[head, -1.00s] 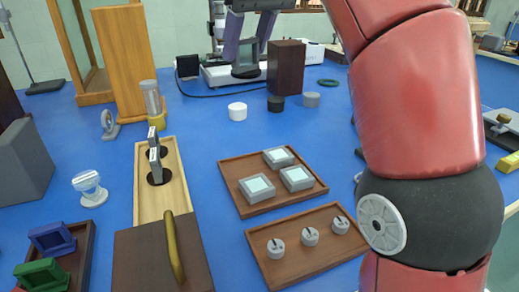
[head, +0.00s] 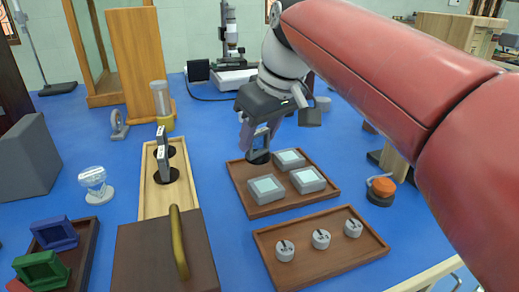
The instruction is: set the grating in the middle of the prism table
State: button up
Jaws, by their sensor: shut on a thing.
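My gripper (head: 262,132) is shut on a small dark upright plate on a round black base, which looks like the grating (head: 259,156). In the head view it overlaps the back edge of the rear wooden tray; its height above the blue bench cannot be told. I cannot make out a prism table in this view.
The rear tray (head: 250,210) holds three grey square blocks with pale tops. The front tray (head: 272,243) holds three round labelled pieces. An orange-topped round object (head: 382,187) is at right. A microscope (head: 229,40) stands behind.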

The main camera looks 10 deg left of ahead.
aim_at(261, 145)
jog(key=shift+f, duration=1.4)
jog(key=shift+f+b, duration=0.2)
jog(key=shift+b, duration=0.15)
jog(key=o, duration=1.1)
